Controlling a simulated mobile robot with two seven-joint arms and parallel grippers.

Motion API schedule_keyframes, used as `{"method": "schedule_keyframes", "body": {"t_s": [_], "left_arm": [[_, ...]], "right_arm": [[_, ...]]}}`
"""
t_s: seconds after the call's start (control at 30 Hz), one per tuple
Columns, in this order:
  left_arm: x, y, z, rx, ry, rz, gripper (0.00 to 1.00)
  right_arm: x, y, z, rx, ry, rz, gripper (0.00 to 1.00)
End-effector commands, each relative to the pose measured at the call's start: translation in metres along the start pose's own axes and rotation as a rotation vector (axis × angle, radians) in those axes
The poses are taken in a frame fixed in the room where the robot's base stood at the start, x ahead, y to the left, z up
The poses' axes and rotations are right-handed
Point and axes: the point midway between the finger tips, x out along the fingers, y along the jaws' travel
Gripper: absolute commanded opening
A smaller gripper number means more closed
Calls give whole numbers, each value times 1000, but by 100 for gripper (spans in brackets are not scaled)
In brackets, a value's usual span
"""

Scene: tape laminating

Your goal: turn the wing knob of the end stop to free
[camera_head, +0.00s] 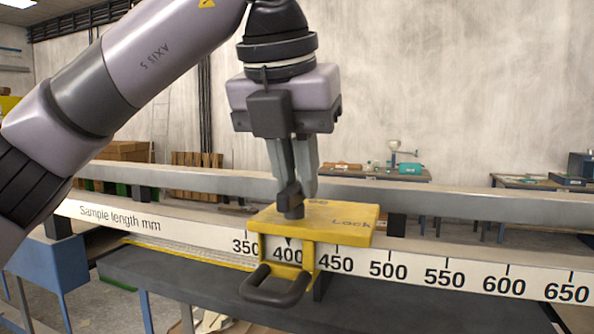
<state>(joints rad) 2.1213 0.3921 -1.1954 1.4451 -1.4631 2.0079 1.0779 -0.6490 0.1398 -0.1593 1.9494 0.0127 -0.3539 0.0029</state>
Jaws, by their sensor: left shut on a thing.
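The end stop (345,222) is a yellow block on the rail, with "Lock" printed on the right of its top face. Its pointer sits near 400 on the scale. A dark looped handle (276,289) sticks out from its front. The dark wing knob (290,201) stands on top of the block, left of the word. My left gripper (296,188) points straight down over the block and is shut on the wing knob. The fingers hide part of the knob. Lettering behind the fingers is mostly hidden. My right gripper is not in view.
The white scale strip (420,270), marked "Sample length mm", runs along the rail's front. A grey rail (460,192) runs behind the stop. A dark bench surface (180,285) lies below. Benches with tools stand far back by the wall.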

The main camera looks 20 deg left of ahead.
Motion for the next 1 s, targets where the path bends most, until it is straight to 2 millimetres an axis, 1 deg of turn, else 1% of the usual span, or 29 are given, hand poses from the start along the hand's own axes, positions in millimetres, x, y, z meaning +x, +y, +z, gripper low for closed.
{"method": "schedule_keyframes", "body": {"t_s": [0.47, 0.5, 0.53, 0.57, 0.87, 1.0], "left_arm": [[-1, 0, 0, -15, -1, 4, 0], [-1, 0, 0, -15, -1, 4, 24], [-1, 0, 0, -15, -1, 4, 34], [-1, 0, 0, -14, -1, 4, 40], [-1, 0, 0, -12, -1, 4, 40], [-12, 0, 1, -13, -3, 6, 40]], "right_arm": [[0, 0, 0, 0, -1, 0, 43], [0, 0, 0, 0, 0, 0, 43], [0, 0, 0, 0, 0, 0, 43], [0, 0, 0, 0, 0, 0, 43], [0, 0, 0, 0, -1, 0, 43], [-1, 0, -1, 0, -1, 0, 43]]}}
